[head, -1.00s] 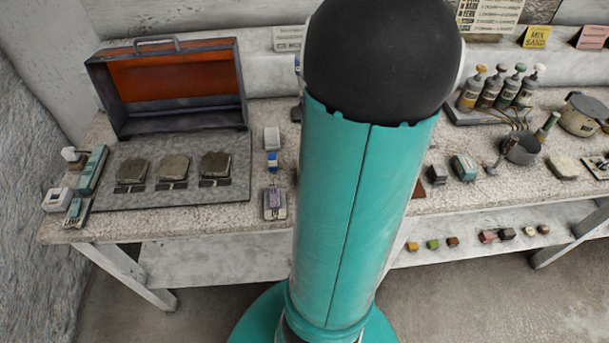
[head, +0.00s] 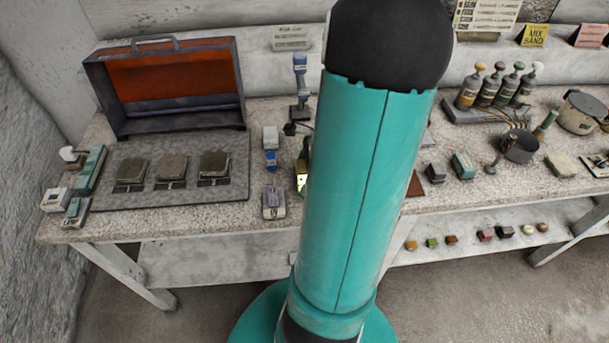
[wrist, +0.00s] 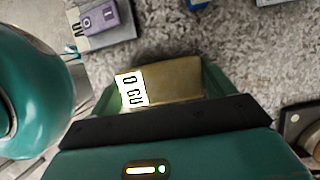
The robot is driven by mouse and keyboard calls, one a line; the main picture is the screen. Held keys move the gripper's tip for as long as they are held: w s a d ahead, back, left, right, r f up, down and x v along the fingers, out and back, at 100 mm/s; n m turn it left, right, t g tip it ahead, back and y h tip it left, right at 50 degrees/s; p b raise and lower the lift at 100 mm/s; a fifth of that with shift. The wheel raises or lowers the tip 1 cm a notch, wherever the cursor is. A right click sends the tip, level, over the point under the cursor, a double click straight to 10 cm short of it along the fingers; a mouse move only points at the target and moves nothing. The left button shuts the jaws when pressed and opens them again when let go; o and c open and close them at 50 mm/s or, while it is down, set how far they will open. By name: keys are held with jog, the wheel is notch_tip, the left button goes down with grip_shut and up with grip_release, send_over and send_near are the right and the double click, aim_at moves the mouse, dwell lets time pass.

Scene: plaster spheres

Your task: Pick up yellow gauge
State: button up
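The yellow gauge is a brass-yellow block with a white label bearing dark characters. In the wrist view the yellow gauge (wrist: 173,82) lies between the two teal fingers of my gripper (wrist: 162,88). The fingers are spread, one on each side of it; whether either touches it is hard to tell. In the head view a small strip of the yellow gauge (head: 302,178) shows at the left edge of my arm, over the bench. Most of it and most of my gripper are hidden there behind my arm.
A purple device (head: 273,203) and a blue one (head: 270,161) stand close to the left. An open red-lined case (head: 172,85) and a grey board (head: 225,190) with several stone blocks lie further left. Bottles, a pot (head: 582,113) and small blocks occupy the right of the bench.

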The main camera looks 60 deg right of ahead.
jog(key=c, duration=0.5)
jog(key=shift+r, duration=0.1)
jog(key=shift+r, duration=0.55)
jog(key=s+a+r, duration=0.2)
jog(key=s+r, duration=0.9)
jog(key=s, duration=0.2)
jog(key=shift+s+a+r, duration=0.25)
jog(key=shift+s+r, duration=0.1)
jog(key=shift+s, duration=0.05)
jog(key=o, duration=0.4)
jog(key=shift+w, duration=0.1)
jog(key=shift+c, duration=1)
